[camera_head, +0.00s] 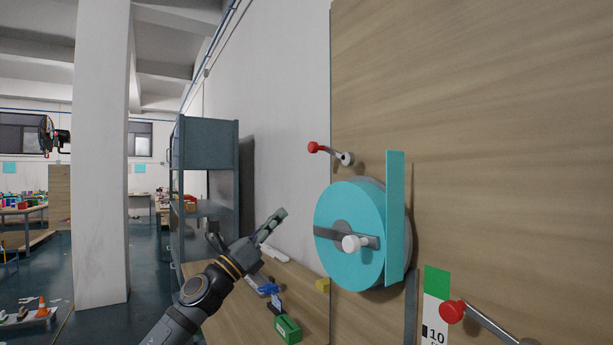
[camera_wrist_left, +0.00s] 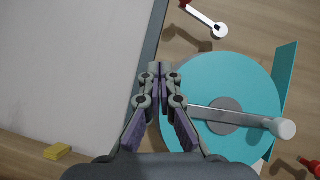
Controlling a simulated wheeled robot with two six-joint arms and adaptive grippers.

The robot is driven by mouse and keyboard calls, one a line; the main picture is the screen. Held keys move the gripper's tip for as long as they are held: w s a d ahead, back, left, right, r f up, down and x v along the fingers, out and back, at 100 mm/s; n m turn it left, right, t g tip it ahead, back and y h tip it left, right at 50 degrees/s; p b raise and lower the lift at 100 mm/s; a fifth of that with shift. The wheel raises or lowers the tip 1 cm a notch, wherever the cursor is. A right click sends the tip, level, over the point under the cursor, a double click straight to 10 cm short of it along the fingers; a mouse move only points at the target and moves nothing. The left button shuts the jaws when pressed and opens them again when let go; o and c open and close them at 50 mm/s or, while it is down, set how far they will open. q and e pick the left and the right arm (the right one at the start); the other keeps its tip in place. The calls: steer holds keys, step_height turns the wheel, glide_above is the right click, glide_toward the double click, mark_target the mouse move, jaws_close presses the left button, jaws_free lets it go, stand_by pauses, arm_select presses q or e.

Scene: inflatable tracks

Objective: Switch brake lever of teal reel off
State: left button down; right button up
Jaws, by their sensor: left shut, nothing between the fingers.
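The teal reel (camera_head: 340,205) is mounted on a wooden panel, with a grey crank bar and white knob (camera_head: 355,243) across its front. A lever with a red knob (camera_head: 330,152) and a pale pivot sits just above the reel, its knob pointing left. It also shows at the top of the left wrist view (camera_wrist_left: 207,18), its red end cut by the edge. My left gripper (camera_head: 278,217) is shut and empty, left of the reel and below the lever. My right gripper is not in view.
A second red-knobbed lever (camera_head: 485,322) is at the lower right of the panel. A teal strip (camera_head: 395,215) stands along the reel's right side. Below lies a wooden bench (camera_head: 235,310) with a green box (camera_head: 287,329) and a yellow block (camera_head: 322,285). A shelf rack (camera_head: 207,145) stands behind.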

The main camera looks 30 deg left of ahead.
arm_select(q)
steer(key=s+d+r+m+h, duration=0.1)
steer(key=s+r+m+h, duration=0.1)
steer(key=r+m, duration=0.1)
steer(key=shift+d, duration=0.4)
steer(key=p, duration=1.4)
glide_toward(330, 153)
steer(key=w+a+r, duration=0.2)
steer(key=w+r, duration=0.1)
steer(key=r, duration=0.1)
steer(key=shift+w+d+f, duration=0.2)
steer(key=shift+w, duration=0.05)
steer(key=shift+w, duration=0.1)
